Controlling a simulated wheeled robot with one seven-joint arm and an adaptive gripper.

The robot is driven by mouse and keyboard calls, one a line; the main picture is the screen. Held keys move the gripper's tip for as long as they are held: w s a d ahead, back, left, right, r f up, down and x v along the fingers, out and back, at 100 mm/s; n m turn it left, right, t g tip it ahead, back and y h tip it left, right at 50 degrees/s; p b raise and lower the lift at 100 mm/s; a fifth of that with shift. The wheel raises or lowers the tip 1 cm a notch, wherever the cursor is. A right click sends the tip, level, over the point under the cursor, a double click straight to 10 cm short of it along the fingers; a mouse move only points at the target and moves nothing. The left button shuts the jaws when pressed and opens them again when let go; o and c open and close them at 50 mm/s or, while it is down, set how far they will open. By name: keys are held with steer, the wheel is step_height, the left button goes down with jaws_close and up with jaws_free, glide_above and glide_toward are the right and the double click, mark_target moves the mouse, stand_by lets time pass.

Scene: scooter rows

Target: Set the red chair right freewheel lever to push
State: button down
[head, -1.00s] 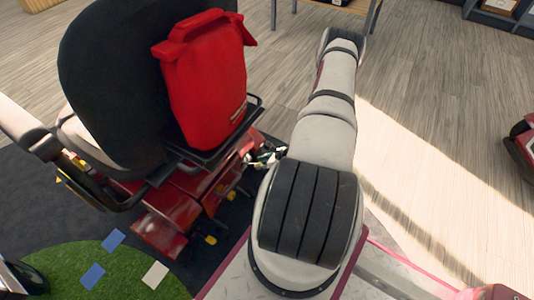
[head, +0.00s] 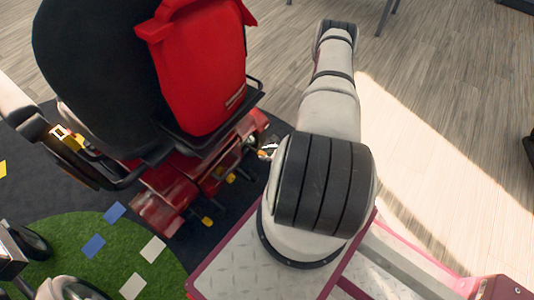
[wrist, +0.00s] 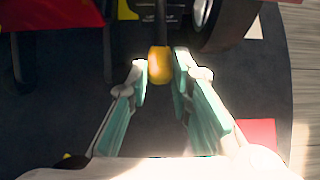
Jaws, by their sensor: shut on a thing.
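The red chair (head: 165,187) stands at the left in the head view, with a black backrest (head: 95,70) and a red bag (head: 205,65) on its back. My gripper (wrist: 160,74) is at the chair's rear, low down. In the wrist view its two teal fingers are shut on the yellow knob (wrist: 159,64) of a dark lever that hangs from the chair. In the head view my gripper (head: 267,151) is small and partly hidden behind my arm. Two other yellow knobs show at the rear, one higher (head: 230,178) and one lower (head: 207,221). The lever's set position cannot be read.
A dark wheel (wrist: 202,12) is close to the right of the knob in the wrist view. Black mat lies below, with a red patch (wrist: 256,132). A round green mat (head: 75,238) with coloured cards is at lower left.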

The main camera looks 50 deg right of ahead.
steer(key=shift+s+f, duration=0.25)
steer(key=shift+s, duration=0.05)
steer(key=c, duration=1.4)
jaws_free()
steer(key=shift+c, duration=0.2)
steer(key=shift+w+r, duration=0.1)
steer(key=shift+w, duration=0.05)
steer(key=v, duration=1.2)
